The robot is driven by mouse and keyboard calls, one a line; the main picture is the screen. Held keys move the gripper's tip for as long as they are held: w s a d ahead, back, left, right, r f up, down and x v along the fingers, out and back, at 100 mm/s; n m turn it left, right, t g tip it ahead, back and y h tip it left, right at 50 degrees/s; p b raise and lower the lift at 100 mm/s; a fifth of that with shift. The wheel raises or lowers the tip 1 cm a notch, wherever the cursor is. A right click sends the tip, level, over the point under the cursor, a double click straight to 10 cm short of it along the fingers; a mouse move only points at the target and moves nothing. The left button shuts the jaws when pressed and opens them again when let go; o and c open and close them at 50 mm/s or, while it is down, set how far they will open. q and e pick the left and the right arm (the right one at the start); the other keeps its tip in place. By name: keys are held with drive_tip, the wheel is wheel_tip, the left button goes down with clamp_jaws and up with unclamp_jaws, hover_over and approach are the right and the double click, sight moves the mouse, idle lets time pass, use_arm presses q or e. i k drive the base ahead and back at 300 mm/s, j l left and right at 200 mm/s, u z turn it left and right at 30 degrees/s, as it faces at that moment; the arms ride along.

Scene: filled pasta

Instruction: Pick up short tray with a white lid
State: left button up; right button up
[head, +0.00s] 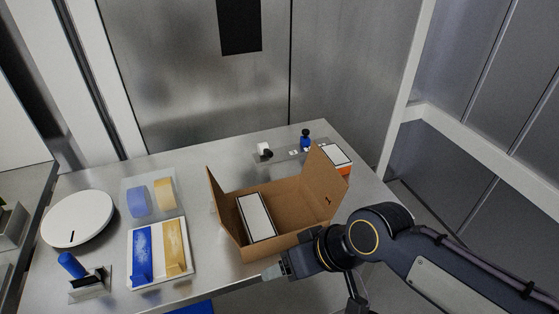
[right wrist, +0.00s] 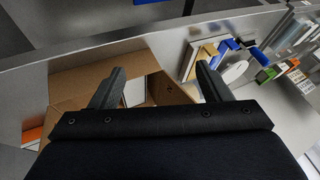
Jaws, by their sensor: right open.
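A tray with a white lid (head: 257,216) lies inside the open cardboard box (head: 290,203), against its left part. A second white-lidded tray with an orange side (head: 335,154) stands behind the box's right flap, partly hidden by it. My right gripper (head: 272,272) is at the front edge of the table, just in front of the box. In the right wrist view its fingers (right wrist: 160,88) are spread and empty, with the box (right wrist: 95,82) beyond them. A white lid (right wrist: 135,91) shows between the fingers. My left gripper is not in view.
On the left are a round white device (head: 77,218), a blue-handled tool (head: 72,265) and trays with blue and yellow contents (head: 142,252). Small bottles (head: 305,140) stand at the back. The box's raised flaps stand around the tray. Some tabletop left of the box is clear.

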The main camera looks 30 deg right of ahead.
sight(339, 159)
drive_tip(key=z, duration=1.65)
drive_tip(key=u, duration=1.15)
drive_tip(key=i+l+u, duration=0.1)
drive_tip(key=l+u, duration=0.15)
drive_tip(key=l, duration=0.5)
drive_tip(key=l+u, duration=0.25)
drive_tip(key=l, duration=0.45)
